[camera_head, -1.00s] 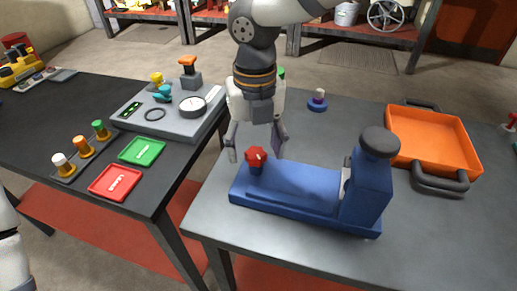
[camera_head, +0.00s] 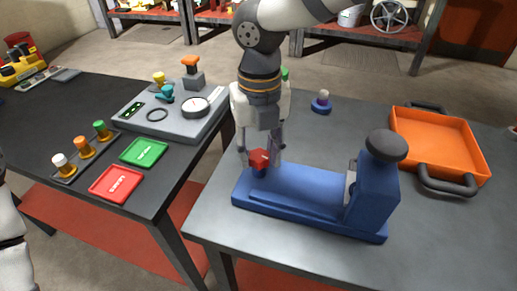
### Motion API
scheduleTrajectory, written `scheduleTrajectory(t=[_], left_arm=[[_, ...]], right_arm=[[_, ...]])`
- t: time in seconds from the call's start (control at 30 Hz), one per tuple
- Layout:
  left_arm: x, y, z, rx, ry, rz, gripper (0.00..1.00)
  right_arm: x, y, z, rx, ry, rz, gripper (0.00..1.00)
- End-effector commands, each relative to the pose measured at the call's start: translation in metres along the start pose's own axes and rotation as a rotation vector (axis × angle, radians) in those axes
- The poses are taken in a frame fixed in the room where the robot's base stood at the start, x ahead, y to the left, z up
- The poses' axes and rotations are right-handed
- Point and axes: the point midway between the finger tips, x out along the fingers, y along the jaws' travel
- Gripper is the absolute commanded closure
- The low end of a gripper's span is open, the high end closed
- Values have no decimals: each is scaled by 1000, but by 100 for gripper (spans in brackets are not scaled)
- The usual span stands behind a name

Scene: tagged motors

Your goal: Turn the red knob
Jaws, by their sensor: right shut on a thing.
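The red knob (camera_head: 259,160) sits upright on the left end of the blue fixture (camera_head: 300,192), which lies on the right-hand grey table. My right gripper (camera_head: 260,158) points down from above with a finger on either side of the knob, shut on it. The far finger partly covers the knob's right side. A white arm part of mine (camera_head: 12,240) shows at the left edge, but my left gripper is out of the picture.
An orange tray (camera_head: 398,128) with dark handles stands at the right. A small blue piece (camera_head: 321,104) stands behind the fixture. On the left table are a grey gauge panel (camera_head: 190,128), a green tray (camera_head: 144,151), a red tray (camera_head: 116,184) and several coloured pegs.

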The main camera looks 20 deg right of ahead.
Motion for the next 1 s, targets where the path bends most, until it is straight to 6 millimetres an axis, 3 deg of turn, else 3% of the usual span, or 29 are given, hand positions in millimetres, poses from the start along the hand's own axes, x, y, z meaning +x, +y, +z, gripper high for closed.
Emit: scheduleTrajectory(t=[0.07, 0.1, 0.2, 0.53, 1.0], left_arm=[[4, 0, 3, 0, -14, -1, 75], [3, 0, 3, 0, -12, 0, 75], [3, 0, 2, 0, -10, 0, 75], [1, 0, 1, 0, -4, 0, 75], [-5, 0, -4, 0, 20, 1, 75]], right_arm=[[3, 0, 1, -165, 3, 4, 84], [2, 0, 1, -191, 1, 1, 60], [0, 0, 1, -184, -1, 0, 39], [-4, 0, 1, -180, -4, 0, 39], [-64, 0, 1, -179, -3, 0, 39]])
